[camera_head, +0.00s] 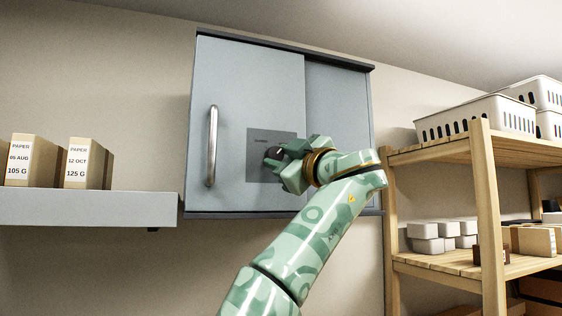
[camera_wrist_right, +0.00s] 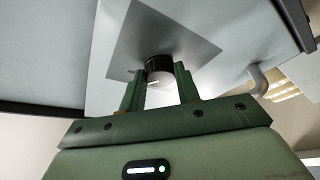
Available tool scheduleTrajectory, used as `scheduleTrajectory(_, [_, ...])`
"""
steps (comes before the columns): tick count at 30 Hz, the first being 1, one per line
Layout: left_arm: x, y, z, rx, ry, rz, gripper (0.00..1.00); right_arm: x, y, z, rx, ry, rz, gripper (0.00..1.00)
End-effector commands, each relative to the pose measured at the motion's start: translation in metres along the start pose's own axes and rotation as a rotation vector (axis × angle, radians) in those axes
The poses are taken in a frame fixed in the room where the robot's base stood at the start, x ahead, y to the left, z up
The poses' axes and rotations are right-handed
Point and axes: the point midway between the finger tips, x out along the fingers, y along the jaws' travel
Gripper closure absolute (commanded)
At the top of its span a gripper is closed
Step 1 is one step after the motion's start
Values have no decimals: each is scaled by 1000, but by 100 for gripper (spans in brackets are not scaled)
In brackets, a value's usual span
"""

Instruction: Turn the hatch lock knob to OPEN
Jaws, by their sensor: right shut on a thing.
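The hatch lock knob (camera_head: 272,154) is dark and round and sits on a grey square plate (camera_head: 257,172) on the cabinet door (camera_head: 245,90). My right gripper (camera_head: 279,160) is at the knob and covers part of it in the head view. In the right wrist view the knob (camera_wrist_right: 159,66) has a black ring and a pale face, and the fingers of my right gripper (camera_wrist_right: 160,88) are shut on it, one at each side. Small lettering on the plate is too small to read. My left gripper is not in view.
The door has a vertical metal handle (camera_head: 212,146) on its left. A shelf (camera_head: 90,207) with paper boxes (camera_head: 88,163) is at the left. A wooden rack (camera_head: 487,220) with white baskets (camera_head: 478,117) stands close at the right.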

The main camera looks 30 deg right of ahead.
Motion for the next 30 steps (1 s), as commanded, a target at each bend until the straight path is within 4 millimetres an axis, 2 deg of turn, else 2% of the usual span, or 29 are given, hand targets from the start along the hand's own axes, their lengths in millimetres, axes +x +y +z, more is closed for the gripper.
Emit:
scheduleTrajectory(9, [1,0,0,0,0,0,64,1,-4,4,7,-7,-8,91])
scheduleTrajectory(10, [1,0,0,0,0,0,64,1,-4,4,7,-7,-8,65])
scheduleTrajectory(12, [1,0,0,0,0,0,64,1,-3,4,7,-6,-7,46])
scheduleTrajectory(23, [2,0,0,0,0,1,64,-4,-1,2,2,-3,-1,46])
scheduleTrajectory(26, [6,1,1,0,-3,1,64,-17,-2,3,2,-3,0,46])
scheduleTrajectory(30, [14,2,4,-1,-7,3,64,-51,-2,4,3,-4,2,46])
